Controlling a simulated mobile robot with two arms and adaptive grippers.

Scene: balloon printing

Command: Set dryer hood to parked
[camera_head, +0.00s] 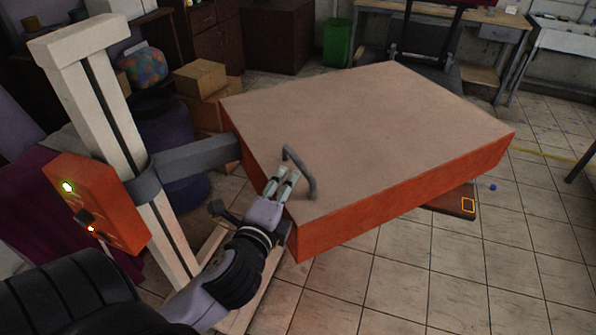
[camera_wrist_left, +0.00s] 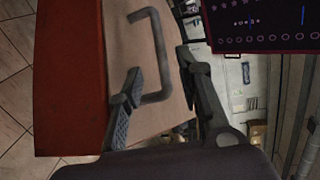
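The dryer hood (camera_head: 375,115) is a large flat box with a tan top and orange sides. A grey arm (camera_head: 200,157) joins it to a pale upright column (camera_head: 105,115). A grey bar handle (camera_head: 303,168) stands on the hood's near left part and also shows in the left wrist view (camera_wrist_left: 159,50). My left gripper (camera_head: 284,174) is at the hood's near left edge, beside the handle. In the left wrist view its fingers (camera_wrist_left: 160,75) are apart, with part of the handle seen between them; contact cannot be told. My right gripper is not in view.
An orange control box (camera_head: 100,205) with lit lamps is on the column. Cardboard boxes (camera_head: 200,78) and a patterned ball (camera_head: 143,65) are behind the arm. A brown board (camera_head: 450,205) shows under the hood's right side. Tiled floor (camera_head: 450,270) is clear at front right.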

